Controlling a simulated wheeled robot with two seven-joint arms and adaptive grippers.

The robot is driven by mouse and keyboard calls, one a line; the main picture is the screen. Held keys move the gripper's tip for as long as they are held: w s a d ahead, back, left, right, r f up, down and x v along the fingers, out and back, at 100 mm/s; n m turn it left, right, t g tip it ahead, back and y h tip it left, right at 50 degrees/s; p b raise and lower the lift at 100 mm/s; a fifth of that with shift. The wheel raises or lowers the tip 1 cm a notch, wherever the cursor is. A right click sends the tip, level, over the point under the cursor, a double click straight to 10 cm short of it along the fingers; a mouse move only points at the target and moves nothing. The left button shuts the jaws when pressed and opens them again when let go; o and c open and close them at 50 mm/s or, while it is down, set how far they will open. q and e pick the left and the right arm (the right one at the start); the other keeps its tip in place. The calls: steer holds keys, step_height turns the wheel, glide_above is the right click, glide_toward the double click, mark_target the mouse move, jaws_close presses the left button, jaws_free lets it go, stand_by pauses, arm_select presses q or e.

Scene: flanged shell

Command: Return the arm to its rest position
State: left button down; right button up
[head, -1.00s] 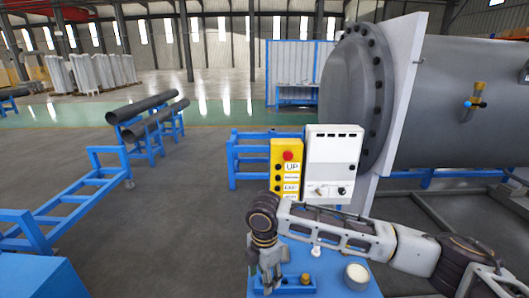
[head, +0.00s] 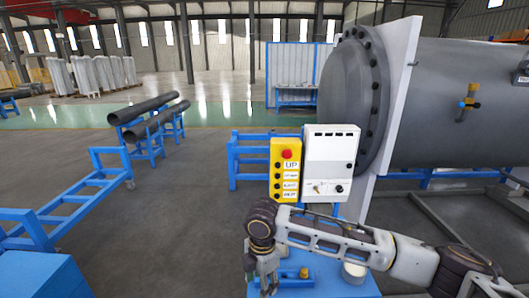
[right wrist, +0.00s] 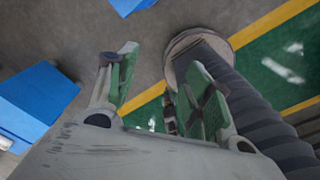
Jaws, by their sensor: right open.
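My right arm comes in from the right in the head view and reaches across the front of a blue table (head: 335,286). My right gripper (head: 262,282) points down over the table's left edge, with its tips near the bottom of the picture. My left gripper is in neither view.
A brass-coloured piece (head: 304,273) and a white round container (head: 355,271) are on the table, the container partly behind my arm. A yellow button box (head: 285,172) and white control box (head: 330,160) stand behind it. A flanged grey vessel (head: 440,100) is at right.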

steer(key=s+a+f+m+t+y, duration=0.1)
steer(key=s+a+f+m+y, duration=0.1)
steer(key=s+a+m+y, duration=0.4)
steer(key=s+d+f+m+t+h, duration=0.1)
steer(key=s+d+f+m+h, duration=0.2)
steer(key=d+m, duration=0.5)
steer(key=s+d+f+m+t+h, duration=0.1)
steer(key=s+d+f+m, duration=0.25)
steer(key=d, duration=0.85)
steer(key=s+d+f+m+t+h, duration=0.1)
steer(key=s+d+f+m+h, duration=0.2)
steer(key=d+m, duration=0.45)
step_height(320, 180, down, 36)
steer(key=s+d+n+g+b, duration=0.2)
steer(key=s, duration=0.1)
steer(key=s+d+f, duration=0.2)
steer(key=s+f, duration=0.8)
steer(key=s, duration=0.1)
steer(key=s+d+f+g+b, duration=0.1)
steer(key=s+d+f, duration=0.1)
steer(key=s+f, duration=0.9)
steer(key=shift+f+y, duration=0.25)
steer(key=shift+y, duration=0.05)
